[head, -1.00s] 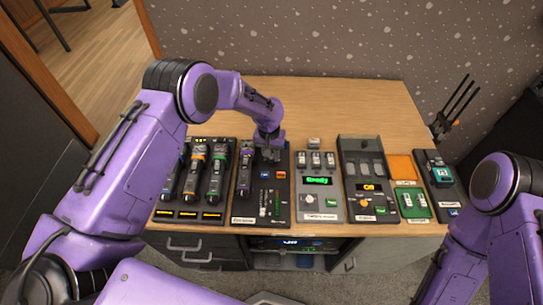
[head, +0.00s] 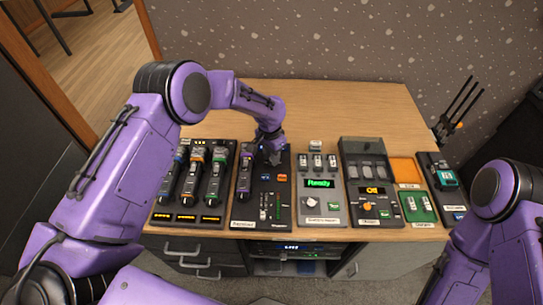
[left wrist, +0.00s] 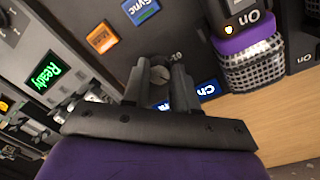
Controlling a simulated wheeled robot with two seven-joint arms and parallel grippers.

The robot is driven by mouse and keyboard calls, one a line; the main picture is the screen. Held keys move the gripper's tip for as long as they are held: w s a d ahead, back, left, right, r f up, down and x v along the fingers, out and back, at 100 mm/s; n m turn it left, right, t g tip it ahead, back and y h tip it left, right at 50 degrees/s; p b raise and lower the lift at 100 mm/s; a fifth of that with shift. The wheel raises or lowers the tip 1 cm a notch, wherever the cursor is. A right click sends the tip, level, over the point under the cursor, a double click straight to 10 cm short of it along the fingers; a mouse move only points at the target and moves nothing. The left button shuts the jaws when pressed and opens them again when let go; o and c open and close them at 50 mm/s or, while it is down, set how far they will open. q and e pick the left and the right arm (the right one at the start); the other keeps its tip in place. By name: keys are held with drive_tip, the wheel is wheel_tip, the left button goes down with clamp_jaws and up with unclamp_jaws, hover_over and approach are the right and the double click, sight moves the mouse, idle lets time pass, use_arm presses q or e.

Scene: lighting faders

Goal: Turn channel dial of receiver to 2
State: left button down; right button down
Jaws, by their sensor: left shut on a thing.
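The receiver (head: 268,207) is a black panel on the desk, left of the middle in the head view. My left gripper (head: 272,158) points down at its far end and hides that part there. In the left wrist view, my left gripper (left wrist: 162,92) is shut on a small round grey dial (left wrist: 160,74), with a finger on either side. The dial has a slot across its top and a partly hidden scale mark beside it. A lit blue display reading "Ch" (left wrist: 209,90) sits next to the fingers; its number is hidden. My right gripper is out of view.
Several microphones stand in a dark rack (head: 187,216) to the left. A grey panel reading "Ready" (head: 319,205) stands to the right, then a dark panel with an orange display (head: 371,190), and green and orange trays (head: 418,207). Bare wood (head: 330,105) lies behind.

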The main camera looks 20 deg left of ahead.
use_arm(q)
drive_tip(key=shift+d, duration=0.1)
drive_tip(key=c, duration=0.9)
unclamp_jaws()
drive_tip(key=shift+f, duration=0.1)
drive_tip(key=shift+w, duration=0.15)
drive_tip(key=r, duration=0.3)
drive_tip(key=r+b, duration=0.1)
drive_tip(key=r, duration=0.3)
drive_tip(key=r+b, duration=0.1)
drive_tip(key=r, duration=0.2)
drive_tip(key=shift+w+a+r, duration=0.2)
drive_tip(key=shift+a, duration=0.1)
drive_tip(key=shift+d, duration=0.1)
